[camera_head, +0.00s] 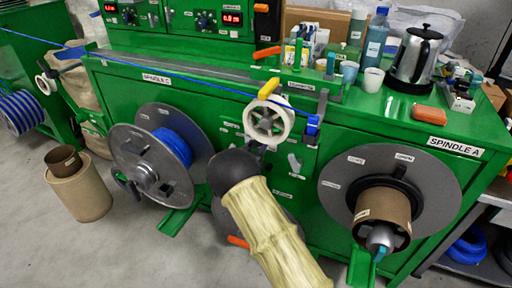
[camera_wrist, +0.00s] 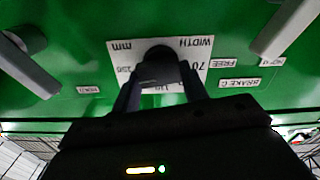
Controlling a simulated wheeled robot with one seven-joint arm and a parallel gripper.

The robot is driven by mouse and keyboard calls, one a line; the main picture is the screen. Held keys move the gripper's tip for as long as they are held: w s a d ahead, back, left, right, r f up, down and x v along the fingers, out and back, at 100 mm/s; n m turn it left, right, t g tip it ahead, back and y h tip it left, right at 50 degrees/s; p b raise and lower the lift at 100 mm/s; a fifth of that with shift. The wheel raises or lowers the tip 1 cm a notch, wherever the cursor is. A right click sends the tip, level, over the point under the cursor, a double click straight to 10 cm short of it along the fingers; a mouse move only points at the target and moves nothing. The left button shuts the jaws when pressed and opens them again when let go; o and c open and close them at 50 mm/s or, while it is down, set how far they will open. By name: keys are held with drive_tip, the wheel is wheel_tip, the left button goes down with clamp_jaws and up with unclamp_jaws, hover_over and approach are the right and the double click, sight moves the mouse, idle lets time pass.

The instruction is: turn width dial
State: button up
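The width dial (camera_wrist: 158,66) is a dark knob on a white plate (camera_wrist: 198,48) marked WIDTH mm, on the green panel. It appears upside down in the wrist view. My gripper (camera_wrist: 162,82) points at the dial, with one dark finger on each side of the knob. The fingertips lie close to the knob's sides. I cannot tell whether they press on it. Parts of the number scale are hidden by the knob and fingers. In the head view, my sleeved arm covers the gripper and the dial.
The green machine (camera_head: 310,170) carries spindle C's reel with blue cable (camera_head: 173,147) and spindle A's reel (camera_head: 425,180). A white roller (camera_head: 268,122) sits above my arm. Grey bars (camera_wrist: 25,65) flank the dial. A kettle (camera_head: 416,58) and cups stand on top.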

drive_tip(key=shift+c, duration=1.2)
drive_tip(key=shift+a+n+p, duration=0.1)
drive_tip(key=shift+n+p, duration=0.3)
drive_tip(key=shift+a+r+n+p, duration=0.1)
drive_tip(key=shift+r+n+p, duration=0.05)
drive_tip(key=shift+n+p, duration=0.95)
drive_tip(key=n+p, duration=0.2)
drive_tip(key=n, duration=0.2)
drive_tip(key=shift+a+n, duration=0.1)
drive_tip(key=shift+n, duration=0.3)
drive_tip(key=shift+f, duration=0.2)
drive_tip(key=o, duration=1)
